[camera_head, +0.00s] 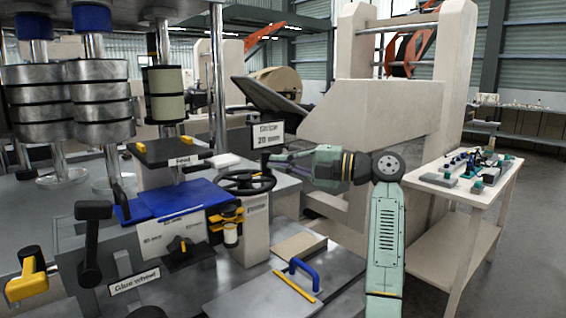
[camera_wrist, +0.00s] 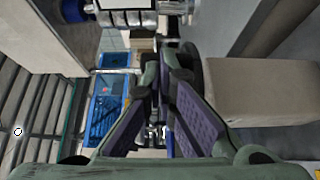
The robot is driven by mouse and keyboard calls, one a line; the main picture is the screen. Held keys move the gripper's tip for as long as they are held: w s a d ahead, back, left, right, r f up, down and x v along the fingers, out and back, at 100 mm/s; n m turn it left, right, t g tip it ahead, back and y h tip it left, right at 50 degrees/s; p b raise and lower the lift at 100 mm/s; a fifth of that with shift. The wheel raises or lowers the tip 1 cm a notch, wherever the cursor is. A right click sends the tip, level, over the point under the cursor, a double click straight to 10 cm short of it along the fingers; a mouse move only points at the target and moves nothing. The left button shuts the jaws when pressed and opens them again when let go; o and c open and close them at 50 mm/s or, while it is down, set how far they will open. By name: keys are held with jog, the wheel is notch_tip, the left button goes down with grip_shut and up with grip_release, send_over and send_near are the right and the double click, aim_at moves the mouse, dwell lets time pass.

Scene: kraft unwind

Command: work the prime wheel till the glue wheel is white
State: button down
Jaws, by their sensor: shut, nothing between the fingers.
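A black spoked handwheel (camera_head: 246,182) sits on a pale housing in the head view. A small label (camera_head: 257,203) below it is too blurred to read, so I cannot tell if it is the prime wheel. A "Glue wheel" sign (camera_head: 134,281) stands at lower left. I cannot pick out the glue wheel or its colour. My gripper (camera_head: 270,158), with purple finger pads, points left just above and right of the handwheel, seemingly apart from it. In the wrist view my gripper (camera_wrist: 166,62) is shut and empty, its fingertips close together.
A "Stripe 20 mm" sign (camera_head: 268,133) stands behind my fingertips. A blue plate (camera_head: 175,200) and a "Feed" label (camera_head: 182,162) lie left of the handwheel. Steel rollers (camera_head: 100,100) stand at far left. A parts cart (camera_head: 470,185) is at right. Open floor shows beyond the cart.

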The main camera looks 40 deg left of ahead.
jog(key=shift+w+a+n+g+h+p, duration=0.15)
jog(key=shift+a+n+g+h+p, duration=0.2)
jog(key=shift+a+p, duration=0.4)
jog(key=shift+w+a+n+g+h+p, duration=0.15)
jog(key=shift+a+n+g+p, duration=0.2)
jog(key=shift+a+g+p, duration=0.35)
jog(key=shift+d, duration=0.15)
jog(key=shift+r, duration=0.1)
